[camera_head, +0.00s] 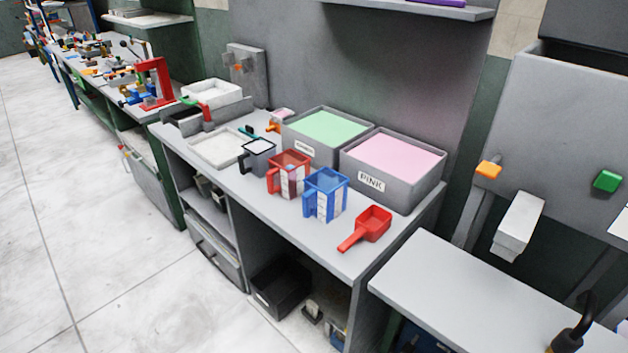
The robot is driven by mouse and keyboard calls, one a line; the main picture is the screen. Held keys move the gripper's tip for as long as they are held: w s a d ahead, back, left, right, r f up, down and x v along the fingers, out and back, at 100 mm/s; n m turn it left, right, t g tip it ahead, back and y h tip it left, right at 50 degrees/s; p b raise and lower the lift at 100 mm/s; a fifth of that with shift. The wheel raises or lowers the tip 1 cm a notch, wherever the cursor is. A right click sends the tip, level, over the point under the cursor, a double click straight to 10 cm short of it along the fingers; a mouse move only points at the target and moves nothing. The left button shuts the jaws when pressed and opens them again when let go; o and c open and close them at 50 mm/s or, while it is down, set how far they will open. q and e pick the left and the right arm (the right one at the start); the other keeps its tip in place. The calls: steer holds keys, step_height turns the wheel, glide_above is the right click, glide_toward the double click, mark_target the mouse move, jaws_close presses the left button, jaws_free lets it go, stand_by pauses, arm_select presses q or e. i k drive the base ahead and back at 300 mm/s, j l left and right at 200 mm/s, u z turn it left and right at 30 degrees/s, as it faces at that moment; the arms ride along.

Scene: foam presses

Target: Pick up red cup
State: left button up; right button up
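A red cup (287,174) stands upright on the grey workbench (297,228). It is square, with a handle on its left side and a pale label on its front. A blue cup (326,194) of the same kind stands just to its right, and a dark grey cup (258,156) stands to its left. A red scoop (367,228) with a long handle lies near the right end of the bench. Neither of my grippers shows in the head view, and nothing holds the red cup.
Behind the cups are a bin of green foam (327,128) and a bin labelled PINK (394,165). A white tray (220,147) lies to the left. A lower grey table (480,290) adjoins at right. The floor (110,220) in front is clear.

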mark_target(288, 167)
steer(key=i+j+z, duration=0.15)
steer(key=j+z, duration=0.15)
steer(key=z, duration=0.2)
steer(key=i+j+z, duration=0.1)
steer(key=j+z, duration=0.25)
steer(key=z, duration=0.15)
